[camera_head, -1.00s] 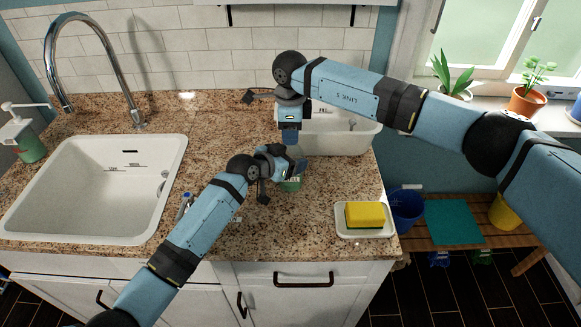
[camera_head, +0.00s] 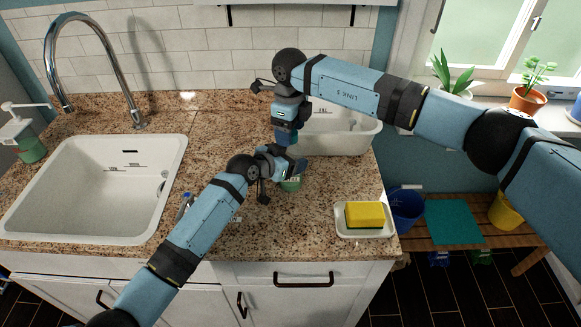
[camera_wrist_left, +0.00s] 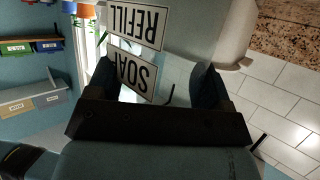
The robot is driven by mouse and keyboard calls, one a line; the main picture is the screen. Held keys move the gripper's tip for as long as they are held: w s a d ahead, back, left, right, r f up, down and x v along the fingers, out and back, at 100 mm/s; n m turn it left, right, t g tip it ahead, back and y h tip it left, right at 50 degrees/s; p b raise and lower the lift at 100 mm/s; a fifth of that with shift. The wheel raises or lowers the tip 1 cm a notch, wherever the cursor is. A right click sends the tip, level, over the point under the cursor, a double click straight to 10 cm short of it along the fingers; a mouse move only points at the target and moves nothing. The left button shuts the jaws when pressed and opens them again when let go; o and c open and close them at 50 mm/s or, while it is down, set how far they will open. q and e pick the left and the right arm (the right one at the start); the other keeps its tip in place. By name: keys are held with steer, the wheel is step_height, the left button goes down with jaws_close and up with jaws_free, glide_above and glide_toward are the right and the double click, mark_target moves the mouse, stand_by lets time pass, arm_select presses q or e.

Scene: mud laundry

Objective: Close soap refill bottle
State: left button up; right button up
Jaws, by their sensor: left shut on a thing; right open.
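The soap refill bottle (camera_head: 291,184) stands on the granite counter, its green lower part showing beside my left gripper. In the left wrist view its SOAP REFILL label (camera_wrist_left: 138,50) lies between the fingers. My left gripper (camera_head: 284,166) is shut on the bottle. My right gripper (camera_head: 287,141) is open, pointing down just above the left gripper. The bottle's top is hidden by the grippers in the head view, and I cannot make out a cap.
A white sink (camera_head: 95,190) is at left with a chrome faucet (camera_head: 85,45). A white tub (camera_head: 345,135) stands behind the right gripper. A yellow sponge (camera_head: 365,214) sits on a white dish (camera_head: 345,232) near the counter's right edge.

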step_height(320, 180, up, 12)
steer(key=shift+f, duration=0.25)
steer(key=shift+d, duration=0.1)
arm_select(q)
steer(key=o, duration=1.7)
steer(key=shift+o, duration=0.2)
arm_select(e)
steer(key=shift+w, duration=0.1)
arm_select(q)
steer(key=b+v, duration=0.1)
steer(key=v, duration=1.3)
arm_select(e)
steer(key=shift+f, duration=0.55)
arm_select(q)
steer(key=shift+f, duration=0.15)
arm_select(e)
steer(key=shift+f, duration=0.1)
